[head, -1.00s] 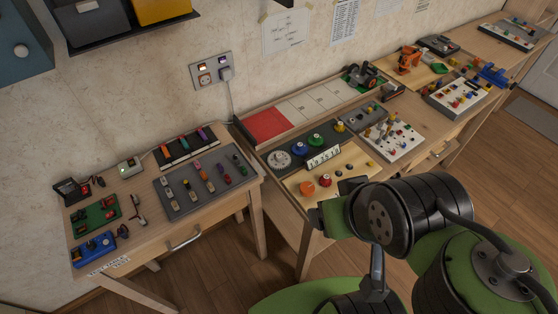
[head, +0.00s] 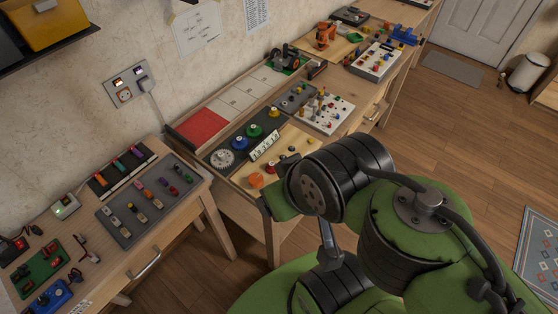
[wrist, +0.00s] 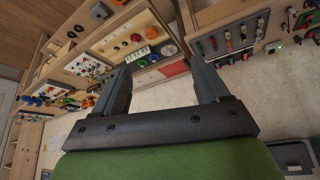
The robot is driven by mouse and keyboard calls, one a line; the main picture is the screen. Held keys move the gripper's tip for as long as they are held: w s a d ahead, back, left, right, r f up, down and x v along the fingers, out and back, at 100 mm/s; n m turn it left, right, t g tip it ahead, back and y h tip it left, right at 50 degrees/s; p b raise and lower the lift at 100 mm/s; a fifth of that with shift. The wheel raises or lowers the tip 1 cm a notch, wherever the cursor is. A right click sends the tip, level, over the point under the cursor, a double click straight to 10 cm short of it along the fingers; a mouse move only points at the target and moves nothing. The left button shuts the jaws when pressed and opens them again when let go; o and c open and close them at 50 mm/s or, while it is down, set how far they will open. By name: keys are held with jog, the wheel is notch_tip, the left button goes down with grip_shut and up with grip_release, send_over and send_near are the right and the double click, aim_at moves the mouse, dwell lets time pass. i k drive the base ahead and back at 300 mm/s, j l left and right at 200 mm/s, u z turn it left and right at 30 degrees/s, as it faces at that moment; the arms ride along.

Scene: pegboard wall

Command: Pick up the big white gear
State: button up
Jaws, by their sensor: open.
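The big white gear (head: 222,158) lies flat on a dark board on the bench, left of the blue, green and yellow gears. It has a pale toothed rim and a dark centre. In the wrist view the white gear (wrist: 169,50) shows beyond the fingers, near the right finger. My gripper (wrist: 158,78) is open in the wrist view, with nothing between its two dark fingers. It is well apart from the gear. In the head view my own arm mostly hides the gripper.
A number strip (head: 264,146) stands in front of the coloured gears. An orange knob (head: 256,180) is on the light board nearer me. A red panel (head: 202,126) lies behind the gear. A lower table with a grey tool tray (head: 150,200) stands to the left.

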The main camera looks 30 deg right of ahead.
aim_at(222, 159)
jog(key=i+j, duration=0.15)
jog(key=j, duration=0.15)
jog(key=i+j, duration=0.15)
jog(key=j, duration=0.2)
jog(key=i+j, duration=0.15)
jog(key=j, duration=0.15)
jog(key=i+j, duration=0.15)
jog(key=j, duration=0.2)
jog(key=u, duration=0.05)
